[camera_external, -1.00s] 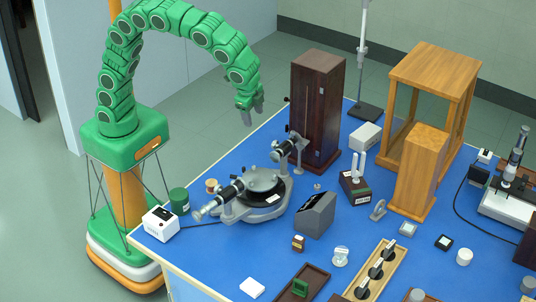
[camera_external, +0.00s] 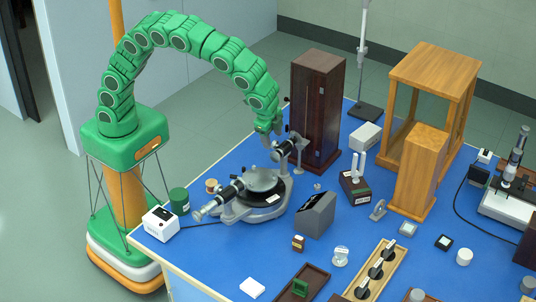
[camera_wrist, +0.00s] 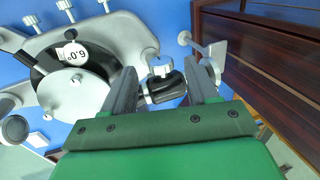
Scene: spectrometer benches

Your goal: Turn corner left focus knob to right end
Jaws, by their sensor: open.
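The spectrometer (camera_external: 262,190) stands near the table's left corner, with a black round stage and two tubes. My gripper (camera_external: 272,138) is above its far tube (camera_external: 290,146). In the wrist view my gripper (camera_wrist: 163,80) is open, its two grey fingers apart, with the black part of that tube (camera_wrist: 165,88) seen between them. A small silver knob (camera_wrist: 160,68) shows there, beside the left fingertip; I cannot tell whether it is the focus knob. Contact with the fingers cannot be made out. The near tube (camera_external: 222,196) points to the front left.
A tall dark wooden cabinet (camera_external: 318,108) stands close to the right of my gripper and also fills the wrist view's right side (camera_wrist: 265,50). A grey sloped box (camera_external: 315,215) and a white box (camera_external: 160,223) are near the spectrometer.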

